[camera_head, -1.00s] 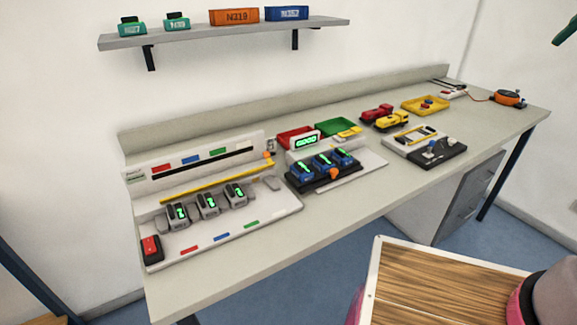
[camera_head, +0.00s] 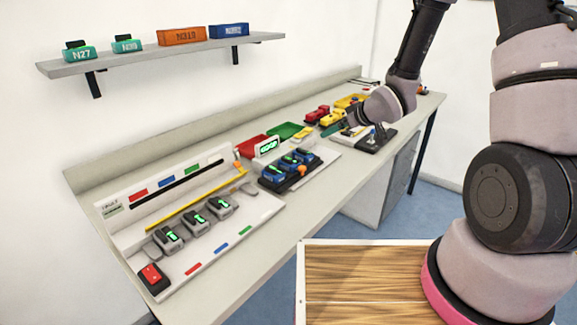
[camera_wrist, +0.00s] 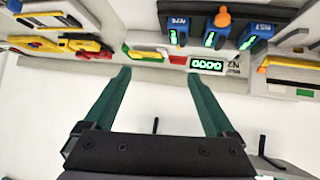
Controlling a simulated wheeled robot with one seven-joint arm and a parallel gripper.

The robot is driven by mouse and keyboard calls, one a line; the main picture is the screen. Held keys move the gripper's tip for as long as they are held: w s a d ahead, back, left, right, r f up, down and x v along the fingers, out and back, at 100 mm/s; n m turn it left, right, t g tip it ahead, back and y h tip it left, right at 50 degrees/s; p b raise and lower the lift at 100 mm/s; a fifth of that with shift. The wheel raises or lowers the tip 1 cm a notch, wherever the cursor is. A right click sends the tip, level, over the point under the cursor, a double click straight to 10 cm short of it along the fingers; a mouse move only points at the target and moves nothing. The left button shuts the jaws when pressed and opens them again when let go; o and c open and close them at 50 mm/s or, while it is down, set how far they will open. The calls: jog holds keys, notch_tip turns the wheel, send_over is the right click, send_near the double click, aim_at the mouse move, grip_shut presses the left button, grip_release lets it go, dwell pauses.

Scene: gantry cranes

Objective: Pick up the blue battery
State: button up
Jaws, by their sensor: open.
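Three blue batteries with green displays sit in a row in a black holder on the bench. In the head view the left one (camera_head: 272,173), the middle one (camera_head: 288,163) and the right one (camera_head: 303,155) all show. The wrist view also shows the three batteries, (camera_wrist: 175,31), (camera_wrist: 214,35) and (camera_wrist: 252,36), near the top, beside an orange knob (camera_wrist: 222,16). My gripper (camera_head: 335,129) reaches over the bench to the right of the holder. In the wrist view its two green fingers (camera_wrist: 158,85) are wide apart with nothing between them, clear of the batteries.
Yellow and red toy-like tools (camera_head: 318,115) lie farther right. A shelf (camera_head: 160,54) hangs above.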

aim_at(289, 160)
jog(key=a+f+y, duration=0.1)
jog(key=a+f, duration=0.2)
jog(key=a+f+n+y, duration=0.1)
jog(key=a+f, duration=0.2)
jog(key=a, duration=0.1)
jog(key=s+a+f+n+g+y, duration=0.1)
jog(key=a+f, duration=0.2)
jog(key=shift+a+f+y, duration=0.25)
jog(key=shift+f+y, duration=0.05)
jog(key=shift+f, duration=0.1)
jog(key=x, duration=0.5)
jog(key=shift+a+f, duration=0.2)
jog(key=shift+a, duration=0.15)
grip_shut()
